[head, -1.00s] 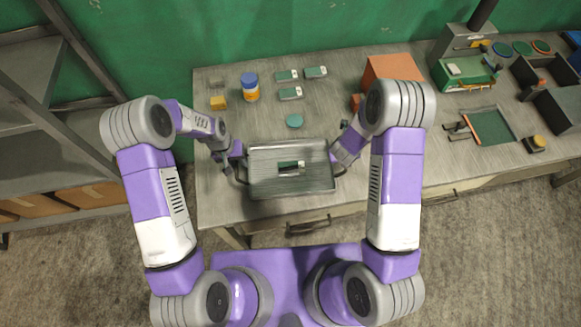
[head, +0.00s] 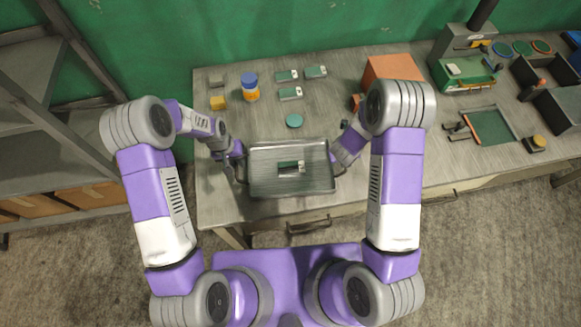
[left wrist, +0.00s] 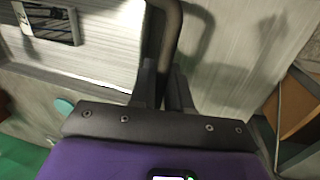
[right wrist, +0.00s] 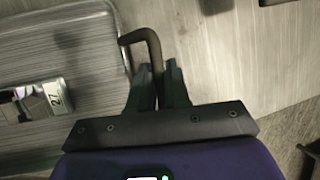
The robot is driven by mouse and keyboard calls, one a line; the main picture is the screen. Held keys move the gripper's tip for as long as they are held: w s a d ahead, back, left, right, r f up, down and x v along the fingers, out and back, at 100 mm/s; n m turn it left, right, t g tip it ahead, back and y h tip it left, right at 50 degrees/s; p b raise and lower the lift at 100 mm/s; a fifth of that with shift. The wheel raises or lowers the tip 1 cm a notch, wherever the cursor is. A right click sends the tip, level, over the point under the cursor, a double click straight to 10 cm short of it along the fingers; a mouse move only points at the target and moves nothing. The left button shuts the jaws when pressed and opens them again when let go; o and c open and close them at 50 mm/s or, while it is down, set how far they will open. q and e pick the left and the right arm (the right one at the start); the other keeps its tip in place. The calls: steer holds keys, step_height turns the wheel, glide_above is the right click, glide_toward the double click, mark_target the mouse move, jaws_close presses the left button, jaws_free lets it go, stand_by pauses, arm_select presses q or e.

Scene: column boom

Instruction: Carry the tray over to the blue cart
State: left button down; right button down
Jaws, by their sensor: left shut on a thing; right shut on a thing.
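The tray (head: 262,186) is a grey metal rectangle with a dark handle at each short side, at the front of the workbench. My left gripper (head: 240,172) is shut on the left handle, and the left wrist view shows the fingers (left wrist: 168,88) around the dark bar. My right gripper (head: 337,160) is shut on the right handle, whose bar (right wrist: 140,36) shows between the fingers in the right wrist view. The tray looks level; I cannot tell whether it touches the bench. No blue cart is clearly visible.
The workbench (head: 215,150) carries several small devices, a blue-and-orange jar (head: 250,87), a teal disc (head: 294,120) and an orange-brown box (head: 393,68). A green machine (head: 466,70) and dark bins stand right. Grey shelving (head: 40,110) stands left. Carpet is bare at lower right.

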arm_select(q)
steer(key=shift+r, duration=0.2)
arm_select(e)
steer(key=shift+r, duration=0.15)
